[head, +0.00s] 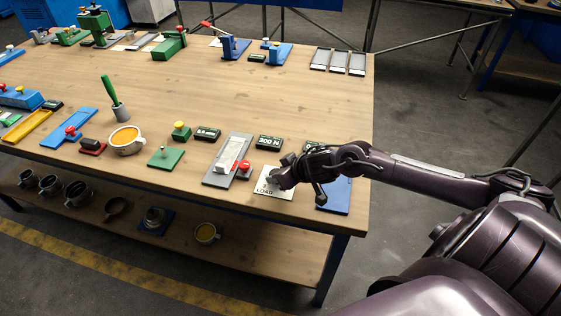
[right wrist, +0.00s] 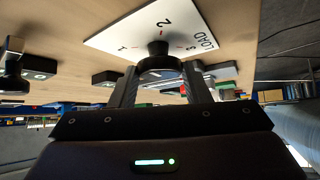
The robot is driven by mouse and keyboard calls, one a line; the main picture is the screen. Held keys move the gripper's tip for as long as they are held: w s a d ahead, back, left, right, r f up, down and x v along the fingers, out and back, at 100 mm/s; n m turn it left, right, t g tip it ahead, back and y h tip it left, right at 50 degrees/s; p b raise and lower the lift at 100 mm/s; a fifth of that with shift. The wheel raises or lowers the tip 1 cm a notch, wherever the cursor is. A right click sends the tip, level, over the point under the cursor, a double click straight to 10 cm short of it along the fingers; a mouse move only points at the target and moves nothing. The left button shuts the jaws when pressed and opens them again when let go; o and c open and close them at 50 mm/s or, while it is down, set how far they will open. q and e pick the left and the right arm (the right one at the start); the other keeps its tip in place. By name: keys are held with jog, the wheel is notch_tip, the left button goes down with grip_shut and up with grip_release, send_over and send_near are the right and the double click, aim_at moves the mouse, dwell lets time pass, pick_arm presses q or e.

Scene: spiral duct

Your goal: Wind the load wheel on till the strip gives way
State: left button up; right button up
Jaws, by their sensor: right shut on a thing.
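The load wheel (right wrist: 158,49) is a small dark knob on a white plate (head: 265,190) marked LOAD with 1, 2 and 3. My right gripper (head: 281,177) is over that plate at the bench's front right and hides the wheel in the head view. In the right wrist view my right gripper (right wrist: 160,78) has a finger on each side of the wheel and is shut on it. Left of the plate, a grey fixture (head: 215,171) holds a pale strip (head: 231,151) with a red knob (head: 244,168) beside it; I see no clear break. My left gripper is not in view.
A dark display (head: 269,142) reads 300 N. Another display (head: 312,146) is partly hidden by my right arm. A blue plate (head: 336,196) lies under the arm near the right edge. A green plate (head: 165,158) and orange-filled cup (head: 127,140) stand left. The bench middle is clear.

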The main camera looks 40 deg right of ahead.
jog(key=shift+a+m+h+p, duration=0.15)
jog(key=shift+m+h+p, duration=0.85)
jog(key=shift+m, duration=0.2)
jog(key=o, duration=0.9)
jog(key=shift+o, duration=0.2)
jog(key=shift+p+v, duration=0.5)
jog(key=shift+v, duration=3.4)
